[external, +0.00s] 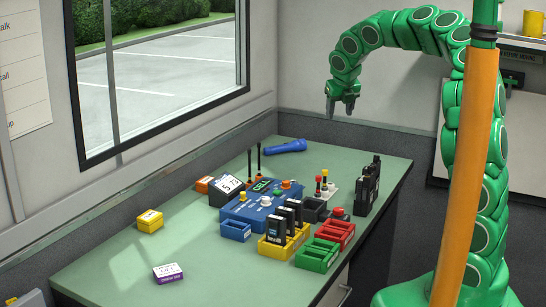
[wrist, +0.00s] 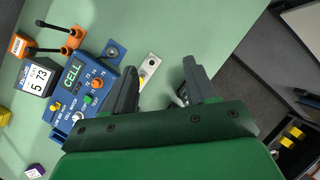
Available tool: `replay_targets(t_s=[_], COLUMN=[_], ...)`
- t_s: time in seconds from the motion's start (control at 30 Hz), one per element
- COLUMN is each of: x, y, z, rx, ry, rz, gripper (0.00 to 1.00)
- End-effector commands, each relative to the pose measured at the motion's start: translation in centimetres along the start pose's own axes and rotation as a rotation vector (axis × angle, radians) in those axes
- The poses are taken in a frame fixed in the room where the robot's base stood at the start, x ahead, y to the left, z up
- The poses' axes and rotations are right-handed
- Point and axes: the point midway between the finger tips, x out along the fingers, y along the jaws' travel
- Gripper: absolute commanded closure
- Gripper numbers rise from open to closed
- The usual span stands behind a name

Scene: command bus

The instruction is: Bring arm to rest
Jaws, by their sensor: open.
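My gripper (external: 341,106) hangs in the air at the end of my green arm, above the back right part of the desk, with its fingers pointing down. In the wrist view my gripper (wrist: 162,85) has its two dark fingers spread apart. I see nothing held between them. The jaws are clear of the desk's objects in the external view. In the wrist view the gripper body hides part of the desk, including most of the coloured trays.
On the green desk (external: 110,245) stand a blue console (external: 248,207), yellow tray (external: 270,249), green tray (external: 317,256), red tray (external: 336,233), black radios (external: 367,188) and a blue flashlight (external: 286,146). A purple-white box (external: 168,272) lies front left. The left front desk area is mostly clear.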

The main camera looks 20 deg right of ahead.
Motion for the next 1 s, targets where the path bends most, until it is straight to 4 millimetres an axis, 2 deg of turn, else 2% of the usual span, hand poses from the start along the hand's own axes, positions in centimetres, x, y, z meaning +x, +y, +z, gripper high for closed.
replay_targets(t_s=[0.1, 0.17, 0.27, 0.3, 0.4, 0.5, 0.63, 0.73, 0.87, 1.0], x=[-4.7, -7.3, -12.1, -14.3, -19.4, -24.8, -30.2, -33.4, -35.1, -34.5], y=[-1.0, -1.0, -0.5, -0.2, 1.4, 3.6, 7.5, 10.6, 14.3, 17.0], z=[5.0, 7.3, 10.4, 11.5, 13.1, 13.6, 12.0, 9.3, 4.1, -3.2], rx=[-0.136, -0.213, -0.356, -0.417, -0.587, -0.778, -1.055, -1.281, -1.595, -1.945], ry=[-0.222, -0.33, -0.504, -0.576, -0.736, -0.893, -1.054, -1.147, -1.215, -1.215], rz=[-0.032, -0.049, -0.082, -0.095, -0.129, -0.165, -0.201, -0.223, -0.227, -0.191], gripper=[0.44, 0.44, 0.44, 0.44, 0.44, 0.44, 0.44, 0.44, 0.44, 0.44])
